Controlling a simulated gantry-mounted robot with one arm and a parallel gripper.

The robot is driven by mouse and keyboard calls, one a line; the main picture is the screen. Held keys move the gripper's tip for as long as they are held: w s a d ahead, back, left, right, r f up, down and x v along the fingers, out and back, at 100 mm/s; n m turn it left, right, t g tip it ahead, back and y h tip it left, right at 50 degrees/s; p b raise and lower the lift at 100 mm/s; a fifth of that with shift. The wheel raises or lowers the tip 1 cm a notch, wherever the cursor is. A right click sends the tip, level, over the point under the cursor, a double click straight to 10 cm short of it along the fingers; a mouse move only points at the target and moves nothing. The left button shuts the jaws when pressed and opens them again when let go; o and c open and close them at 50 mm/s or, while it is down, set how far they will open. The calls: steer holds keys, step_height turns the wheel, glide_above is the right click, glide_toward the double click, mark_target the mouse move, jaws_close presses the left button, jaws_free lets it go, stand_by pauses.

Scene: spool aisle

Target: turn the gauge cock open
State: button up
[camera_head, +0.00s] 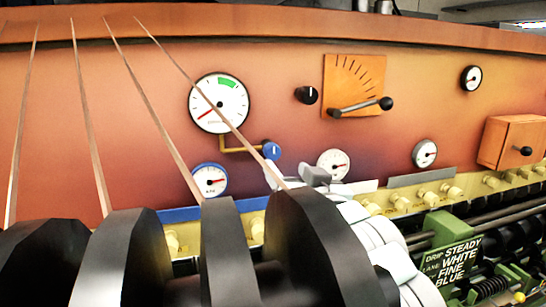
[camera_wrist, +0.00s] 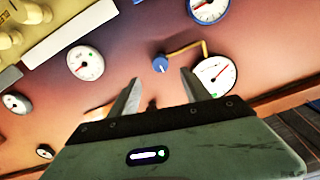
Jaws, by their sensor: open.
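The gauge cock (camera_head: 271,150) is a small round blue knob with a white mark, at the right end of a bent brass pipe (camera_head: 236,149). The pipe runs up to a large white gauge (camera_head: 220,100) with a green band and a red needle pointing lower left, away from the band. The white mark looks roughly upright in the head view. In the wrist view, the blue knob (camera_wrist: 160,65) lies ahead between the fingertips of my gripper (camera_wrist: 161,76). The gripper is open and empty, with no contact visible. In the head view, my gripper (camera_head: 287,172) is just below the knob.
A smaller blue-rimmed gauge (camera_head: 210,180) and a white gauge (camera_head: 333,164) flank my gripper. A black knob (camera_head: 307,95) and an orange lever plate (camera_head: 354,82) are up right. Large black spools (camera_head: 325,250) and slanting strands stand in front at left.

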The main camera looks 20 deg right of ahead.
mark_target(274, 153)
steer(key=w+p, duration=0.1)
steer(key=w, duration=0.2)
steer(key=w+p, duration=0.1)
steer(key=w, duration=0.2)
steer(key=w+p, duration=0.1)
steer(key=w, duration=0.3)
steer(key=shift+d+r, duration=0.15)
steer(key=shift+d, duration=0.25)
steer(key=shift+w, duration=0.3)
steer(key=shift+c, duration=0.2)
jaws_close()
